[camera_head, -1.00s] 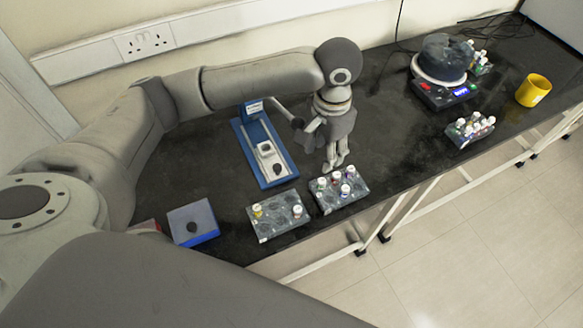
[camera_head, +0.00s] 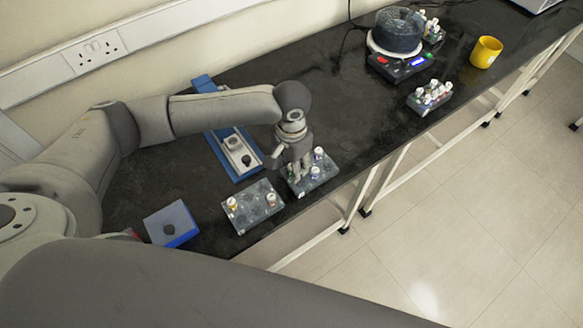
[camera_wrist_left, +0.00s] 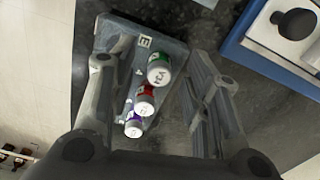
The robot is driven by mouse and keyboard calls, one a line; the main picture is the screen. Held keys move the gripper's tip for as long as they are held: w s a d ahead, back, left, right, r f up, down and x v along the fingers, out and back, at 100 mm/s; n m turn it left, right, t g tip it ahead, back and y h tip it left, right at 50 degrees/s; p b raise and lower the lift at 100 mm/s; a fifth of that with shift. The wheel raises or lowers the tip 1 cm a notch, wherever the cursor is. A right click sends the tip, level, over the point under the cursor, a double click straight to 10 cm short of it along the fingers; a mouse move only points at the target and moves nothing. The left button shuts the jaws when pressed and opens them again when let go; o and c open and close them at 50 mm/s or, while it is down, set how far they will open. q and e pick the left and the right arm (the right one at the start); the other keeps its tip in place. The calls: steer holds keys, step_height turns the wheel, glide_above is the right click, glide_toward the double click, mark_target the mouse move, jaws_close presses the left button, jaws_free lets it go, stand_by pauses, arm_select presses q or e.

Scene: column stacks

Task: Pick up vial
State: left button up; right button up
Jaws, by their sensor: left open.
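My left gripper (camera_head: 299,178) is open and points down over a grey vial rack (camera_head: 326,178) near the bench's front edge. In the wrist view, the open fingers (camera_wrist_left: 160,62) stand on either side of a row of white-capped vials in the rack (camera_wrist_left: 172,47). These are a green-labelled vial (camera_wrist_left: 159,69), a red-labelled vial (camera_wrist_left: 145,99) and a purple-labelled vial (camera_wrist_left: 133,124). Whether the fingers touch any vial I cannot tell. In the head view the gripper hides part of this rack; two white caps show beside it. My right gripper is not in view.
A second rack (camera_head: 240,217) with a few vials stands close on the left. Behind is a blue device (camera_head: 222,150); a blue-grey box (camera_head: 172,224) is farther left.

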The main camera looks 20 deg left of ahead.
arm_select(q)
steer(key=shift+c, duration=0.3)
steer(key=c, duration=0.8)
steer(key=shift+c, duration=0.2)
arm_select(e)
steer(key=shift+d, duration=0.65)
arm_select(q)
steer(key=shift+r, duration=0.1)
